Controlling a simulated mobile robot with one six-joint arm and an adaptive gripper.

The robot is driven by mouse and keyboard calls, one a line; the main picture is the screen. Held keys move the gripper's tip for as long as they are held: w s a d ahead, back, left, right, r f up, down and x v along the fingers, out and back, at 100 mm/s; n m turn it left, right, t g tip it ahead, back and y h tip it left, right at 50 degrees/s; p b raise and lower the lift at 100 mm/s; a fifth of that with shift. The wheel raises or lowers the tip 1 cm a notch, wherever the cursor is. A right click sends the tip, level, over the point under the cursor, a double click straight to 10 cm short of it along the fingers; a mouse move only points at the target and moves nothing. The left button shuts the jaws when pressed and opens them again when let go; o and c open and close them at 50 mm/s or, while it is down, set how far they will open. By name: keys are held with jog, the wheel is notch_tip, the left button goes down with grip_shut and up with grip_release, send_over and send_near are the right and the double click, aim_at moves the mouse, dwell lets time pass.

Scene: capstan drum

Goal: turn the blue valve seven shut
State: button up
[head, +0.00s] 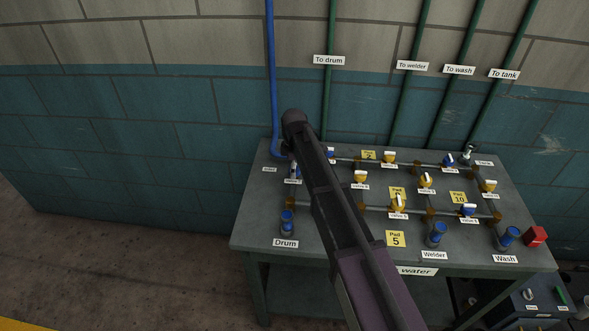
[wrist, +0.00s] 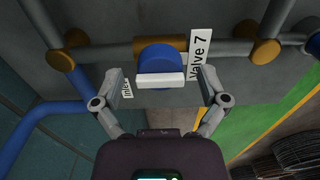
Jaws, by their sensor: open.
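Valve seven is a round blue knob (wrist: 160,58) with a white bar handle (wrist: 160,80), next to a "Valve 7" label (wrist: 199,55) in the wrist view. The white bar lies across that picture, roughly parallel to the pipe behind it. My gripper (wrist: 162,79) is open, with one finger on each side of the knob and a gap on both sides. I cannot tell how far the fingertips stand from it in depth. In the head view a blue valve (head: 294,169) shows at the table's left side, close by my arm; my fingers are hidden there.
Grey and brass pipes with several yellow and blue valves cover the grey table (head: 262,222). A blue pipe (head: 270,75) comes down the wall behind. A blue Drum outlet (head: 287,222) stands at the front left; a red box (head: 535,236) is at the right edge.

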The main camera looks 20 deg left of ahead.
jog(key=c, duration=1.2)
jog(key=shift+o, duration=0.2)
jog(key=shift+m, duration=0.4)
jog(key=m, duration=0.3)
jog(key=shift+s+d, duration=0.1)
jog(key=m, duration=0.4)
jog(key=shift+m, duration=0.4)
jog(key=m, duration=0.9)
jog(key=shift+m, duration=0.3)
